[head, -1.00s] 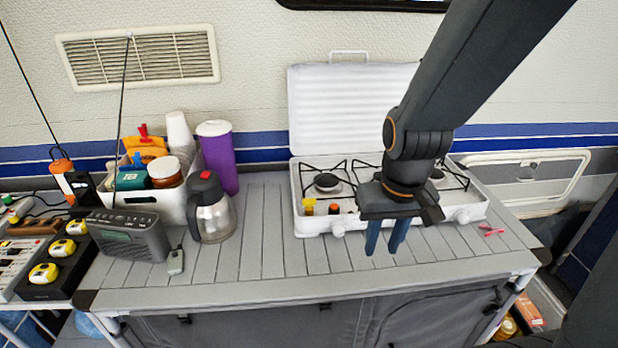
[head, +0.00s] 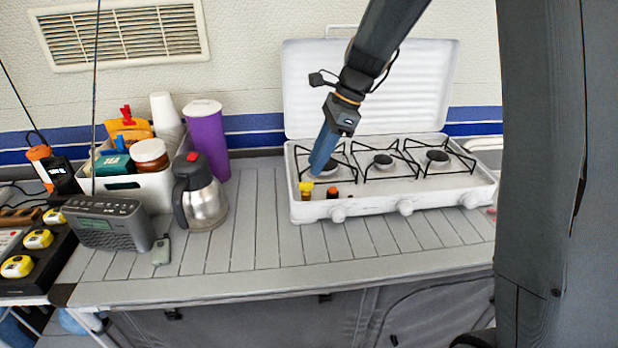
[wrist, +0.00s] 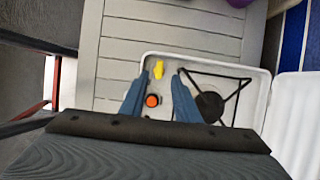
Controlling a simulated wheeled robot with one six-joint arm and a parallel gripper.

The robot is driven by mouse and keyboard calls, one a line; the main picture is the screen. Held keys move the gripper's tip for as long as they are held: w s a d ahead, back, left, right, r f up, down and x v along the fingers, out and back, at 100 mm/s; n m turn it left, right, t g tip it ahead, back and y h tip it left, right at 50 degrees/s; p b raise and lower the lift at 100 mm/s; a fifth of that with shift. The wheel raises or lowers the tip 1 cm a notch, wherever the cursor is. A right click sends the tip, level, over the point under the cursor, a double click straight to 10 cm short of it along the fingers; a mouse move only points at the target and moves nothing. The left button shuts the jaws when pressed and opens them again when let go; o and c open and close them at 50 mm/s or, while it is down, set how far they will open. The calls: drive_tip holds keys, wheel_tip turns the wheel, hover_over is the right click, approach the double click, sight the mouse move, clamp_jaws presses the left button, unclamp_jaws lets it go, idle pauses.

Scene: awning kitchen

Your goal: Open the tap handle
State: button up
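The tap handle appears to be the small yellow piece (head: 306,186) at the front left corner of the white gas stove (head: 370,213). In the wrist view the yellow piece (wrist: 158,69) lies between the tips of my blue fingers, as seen from above. My gripper (head: 314,172) points down over the stove's left end, just above and right of the yellow piece. In the wrist view my gripper (wrist: 161,73) is open, with a wide gap between the fingers. I cannot tell whether a finger touches the yellow piece.
An orange-topped dark knob (head: 332,192) stands close to the right of the yellow piece; it also shows between my fingers (wrist: 152,100). A black burner grate (head: 325,160) is behind. A steel jug (head: 202,195) stands left.

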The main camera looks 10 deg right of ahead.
sight(306, 182)
drive_tip(key=x, duration=0.5)
drive_tip(key=shift+a+f+p, duration=0.1)
drive_tip(key=shift+f+p, duration=0.25)
drive_tip(key=shift+f, duration=0.05)
drive_tip(key=shift+c, duration=0.2)
clamp_jaws()
